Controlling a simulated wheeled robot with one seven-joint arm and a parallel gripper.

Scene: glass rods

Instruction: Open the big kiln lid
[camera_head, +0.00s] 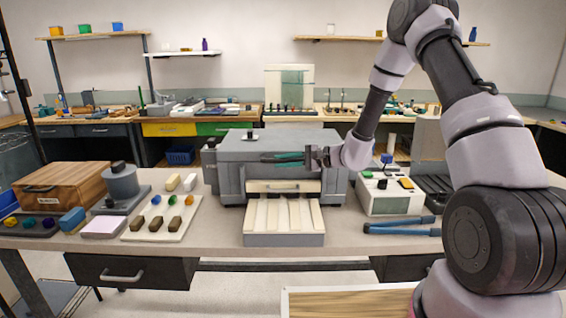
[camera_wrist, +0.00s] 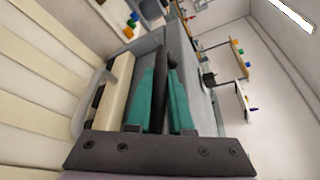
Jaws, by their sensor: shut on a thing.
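The big kiln (camera_head: 230,180) is a grey box in the middle of the bench. Its flat grey lid (camera_head: 270,145) looks down on the body, with a small black-and-white piece on top. My gripper (camera_head: 272,158) reaches in from the right along the kiln's upper front edge, with green fingers pointing left. In the wrist view, my gripper (camera_wrist: 166,75) is shut on a dark bar (camera_wrist: 172,58) that lies between the green fingers. The bar appears to be the lid handle; most of it is hidden by the fingers.
A cream slatted tray (camera_head: 284,238) sits before the kiln's cream front panel (camera_head: 258,186). A white control box (camera_head: 385,204) and blue tongs (camera_head: 400,229) lie right. A wooden box (camera_head: 60,187) and rod-making pieces stand left. The space above the kiln looks clear.

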